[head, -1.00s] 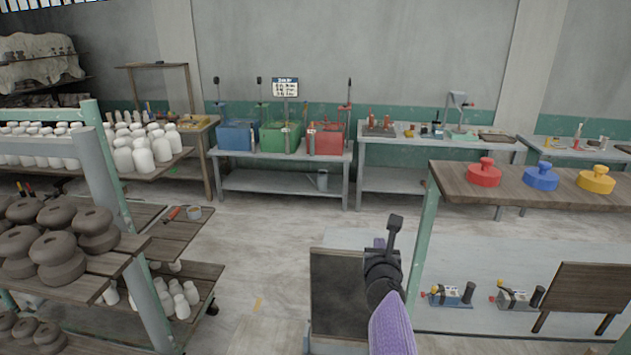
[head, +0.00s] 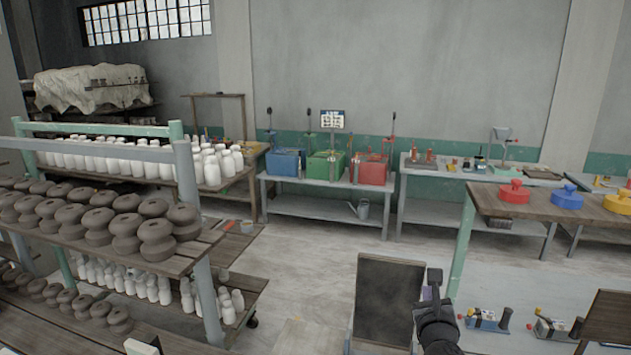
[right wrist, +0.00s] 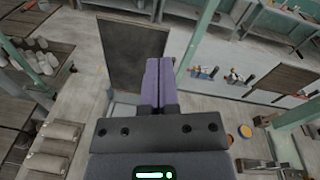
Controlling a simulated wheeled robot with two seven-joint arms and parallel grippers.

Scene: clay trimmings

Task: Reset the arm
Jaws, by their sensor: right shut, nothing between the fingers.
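My right gripper (head: 434,297) shows in the head view at the bottom, right of the middle, held up in front of a dark upright board (head: 388,300). Most of its arm is cut off by the lower edge. In the right wrist view, its two purple fingers (right wrist: 159,84) lie together with nothing between them. The same dark board (right wrist: 133,52) stands beyond the fingers there. My left gripper is not in view.
At left, a rack (head: 205,290) holds several brown clay pieces (head: 125,222) and white bottles (head: 210,165). Blue (head: 286,162), green (head: 328,166) and red bins (head: 368,170) stand on a back bench. Red (head: 514,192) and blue knobbed discs (head: 567,197) sit on a right-hand shelf. Open floor (head: 310,250) lies between.

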